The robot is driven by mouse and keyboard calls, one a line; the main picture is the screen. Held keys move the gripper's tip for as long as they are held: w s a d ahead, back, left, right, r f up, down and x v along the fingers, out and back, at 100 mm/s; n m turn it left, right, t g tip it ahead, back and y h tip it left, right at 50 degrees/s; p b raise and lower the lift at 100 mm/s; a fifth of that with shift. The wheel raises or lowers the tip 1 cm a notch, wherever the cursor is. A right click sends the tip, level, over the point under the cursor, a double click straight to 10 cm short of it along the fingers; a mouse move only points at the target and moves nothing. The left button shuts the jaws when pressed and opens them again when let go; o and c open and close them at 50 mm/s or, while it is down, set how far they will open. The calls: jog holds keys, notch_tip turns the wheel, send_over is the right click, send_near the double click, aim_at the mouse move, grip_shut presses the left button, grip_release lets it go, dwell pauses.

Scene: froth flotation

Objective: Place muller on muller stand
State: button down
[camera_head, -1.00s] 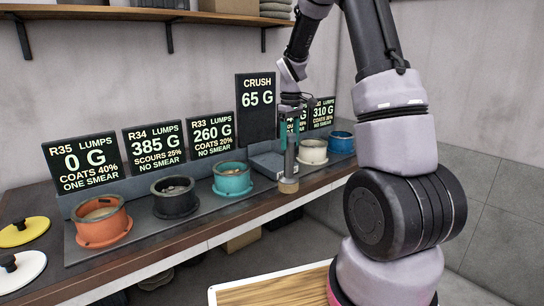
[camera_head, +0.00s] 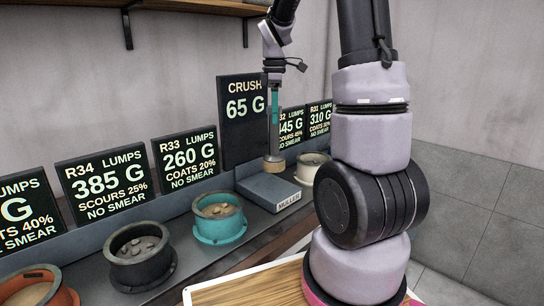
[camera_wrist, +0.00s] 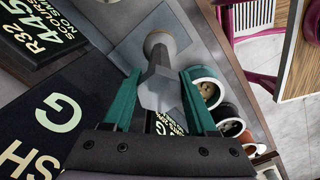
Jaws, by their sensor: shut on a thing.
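My gripper (camera_head: 274,100), with teal fingers, is shut on the muller (camera_head: 274,145), a grey shaft with a round wooden foot. The muller is upright above the far part of the muller stand (camera_head: 262,187), a low grey block labelled MULLER on the bench. I cannot tell whether the foot touches the stand's top. In the wrist view my gripper (camera_wrist: 160,88) holds the muller (camera_wrist: 158,75) between its fingers. The wooden foot points away, over the grey stand (camera_wrist: 130,45). The upper shaft is partly hidden by the fingers.
The CRUSH 65 G sign (camera_head: 243,120) stands close behind the muller. A teal pot (camera_head: 219,218) and a black pot (camera_head: 140,255) are to the left, a cream pot (camera_head: 311,167) to the right. Lump signs line the back of the bench.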

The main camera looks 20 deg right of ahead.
aim_at(275, 135)
notch_tip(275, 135, down, 7)
jog(key=shift+f, duration=0.15)
dwell(0.4)
jog(key=shift+c, duration=1)
grip_release()
jog(key=shift+f, duration=0.15)
notch_tip(275, 135, up, 12)
jog(key=shift+r, duration=0.1)
jog(key=s+a+r+m+t, duration=0.2)
jog(key=s+m, duration=0.4)
jog(key=s, duration=0.1)
jog(key=s+a+r+m+t+y, duration=0.1)
jog(key=s+a+r+m+t, duration=0.1)
jog(key=s+m, duration=0.4)
jog(key=s+a+r+m+t+y, duration=0.1)
jog(key=s+a+r+m+t, duration=0.1)
jog(key=s, duration=0.5)
jog(key=shift+s+a+r+m+t, duration=0.5)
jog(key=shift+a+m, duration=0.5)
jog(key=shift+m, duration=0.9)
